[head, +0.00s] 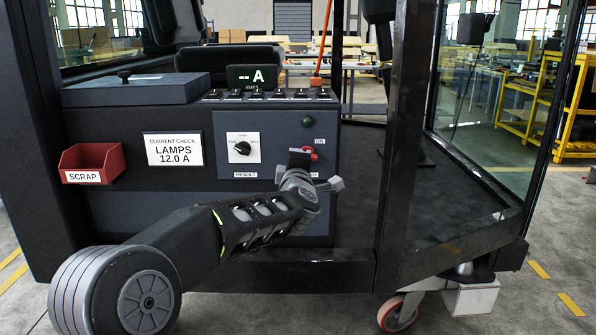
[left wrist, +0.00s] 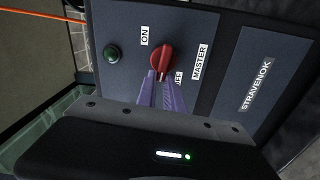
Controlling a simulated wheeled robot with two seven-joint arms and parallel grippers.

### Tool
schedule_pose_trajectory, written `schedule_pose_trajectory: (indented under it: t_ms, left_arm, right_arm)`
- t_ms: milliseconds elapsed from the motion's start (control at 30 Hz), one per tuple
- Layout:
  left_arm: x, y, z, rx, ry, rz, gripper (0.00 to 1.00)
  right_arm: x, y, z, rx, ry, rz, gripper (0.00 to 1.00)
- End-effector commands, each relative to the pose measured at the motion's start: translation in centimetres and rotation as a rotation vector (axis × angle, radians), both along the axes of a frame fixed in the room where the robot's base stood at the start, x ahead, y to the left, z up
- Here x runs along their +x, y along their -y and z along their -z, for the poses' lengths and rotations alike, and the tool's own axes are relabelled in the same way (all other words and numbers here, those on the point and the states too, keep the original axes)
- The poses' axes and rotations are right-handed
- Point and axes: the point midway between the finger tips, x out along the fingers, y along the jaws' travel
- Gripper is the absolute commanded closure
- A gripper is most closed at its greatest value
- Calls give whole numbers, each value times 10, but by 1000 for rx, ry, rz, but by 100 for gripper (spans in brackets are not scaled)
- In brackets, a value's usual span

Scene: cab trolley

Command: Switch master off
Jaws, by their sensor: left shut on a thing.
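The red MASTER knob (head: 311,153) is on the right of the cab's dark panel, partly covered by my gripper in the head view. It shows more clearly in the left wrist view (left wrist: 161,56). An ON label (left wrist: 145,36) is on one side of it; the OFF label (left wrist: 179,78) is partly hidden by a finger. I cannot tell exactly which mark the knob points to. My left gripper (head: 304,160) is at the panel, its purple-looking fingers (left wrist: 159,80) shut on the knob's near end. My right gripper is not in view.
A green lamp (head: 308,121) sits above the knob. A black rotary selector (head: 242,148) is on a white plate to the left. A display (head: 252,77) shows dashes and "A" above a switch row. A red SCRAP bin (head: 91,163) hangs at left. A dark post (head: 402,130) stands right.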

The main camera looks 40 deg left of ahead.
Motion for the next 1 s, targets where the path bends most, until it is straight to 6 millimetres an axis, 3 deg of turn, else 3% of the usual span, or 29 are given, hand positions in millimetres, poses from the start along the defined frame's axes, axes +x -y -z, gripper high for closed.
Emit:
schedule_pose_trajectory:
  t_ms: [200,767,800,1000]
  left_arm:
    - [0,-1,4,-80,63,-2,100]
    - [0,-1,3,-113,86,-2,100]
    - [0,-1,3,-113,86,-2,86]
    - [0,-1,3,-111,85,-1,69]
  right_arm:
    - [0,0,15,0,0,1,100]
    - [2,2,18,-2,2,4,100]
    - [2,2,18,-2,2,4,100]
    - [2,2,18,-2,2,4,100]
